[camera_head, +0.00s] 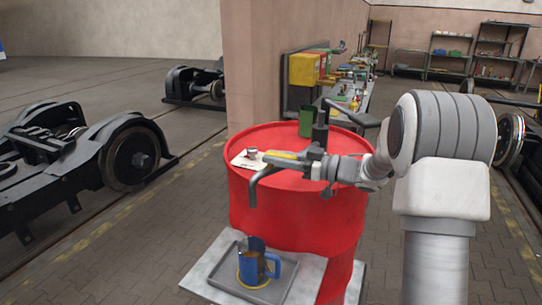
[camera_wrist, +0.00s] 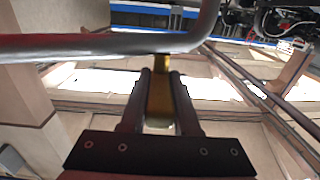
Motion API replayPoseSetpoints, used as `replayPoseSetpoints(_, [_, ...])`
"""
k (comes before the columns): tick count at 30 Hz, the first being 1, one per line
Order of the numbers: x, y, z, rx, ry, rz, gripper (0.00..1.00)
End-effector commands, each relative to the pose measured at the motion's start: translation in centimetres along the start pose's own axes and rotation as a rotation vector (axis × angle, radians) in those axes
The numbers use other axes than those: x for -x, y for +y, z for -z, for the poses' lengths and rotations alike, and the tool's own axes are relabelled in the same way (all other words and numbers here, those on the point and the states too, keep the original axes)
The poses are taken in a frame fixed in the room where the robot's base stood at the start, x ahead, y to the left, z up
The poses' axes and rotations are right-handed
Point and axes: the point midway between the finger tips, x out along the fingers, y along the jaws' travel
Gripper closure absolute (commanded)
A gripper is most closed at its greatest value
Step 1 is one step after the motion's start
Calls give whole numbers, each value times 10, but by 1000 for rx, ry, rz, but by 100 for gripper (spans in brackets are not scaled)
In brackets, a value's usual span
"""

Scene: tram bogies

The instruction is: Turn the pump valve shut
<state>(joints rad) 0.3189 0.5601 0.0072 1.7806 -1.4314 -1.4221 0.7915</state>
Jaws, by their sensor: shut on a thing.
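The pump stands on a red drum (camera_head: 290,200), with a dark column (camera_head: 320,128) and a grey spout (camera_head: 256,184) bending down at the left. The valve's yellow lever (camera_head: 284,156) lies along the top of the spout, roughly level. My gripper (camera_head: 308,166) reaches in from the right beside the spout. In the wrist view its two dark fingers (camera_wrist: 160,82) are shut on the yellow lever (camera_wrist: 160,104), just below the grey pipe (camera_wrist: 110,43). A blue jug (camera_head: 254,264) stands upright in a grey tray (camera_head: 272,292) below the spout.
A dark crank handle (camera_head: 350,115) sticks out to the right of the pump. A green can (camera_head: 306,121) and a white sheet (camera_head: 244,160) are on the drum top. A pinkish pillar (camera_head: 260,60) stands behind. Wheeled bogies (camera_head: 80,160) stand at the left.

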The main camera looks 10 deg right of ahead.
Motion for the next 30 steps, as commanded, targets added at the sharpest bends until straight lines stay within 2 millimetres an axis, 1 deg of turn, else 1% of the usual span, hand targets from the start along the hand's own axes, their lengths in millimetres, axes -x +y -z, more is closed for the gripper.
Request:
replayPoseSetpoints(11, [0, 0, 1, 2, 2, 5, 100])
replayPoseSetpoints(12, [0, 0, 1, 2, 2, 5, 65])
replayPoseSetpoints(16, [0, 0, 1, 2, 2, 4, 41])
replayPoseSetpoints(17, [0, 0, 1, 2, 2, 4, 40])
replayPoseSetpoints(26, [2, 0, 0, 1, 1, 2, 40])
replayPoseSetpoints(29, [10, 1, 0, 2, 0, 1, 40])
replayPoseSetpoints(30, [15, 1, 0, 2, 0, 1, 40])
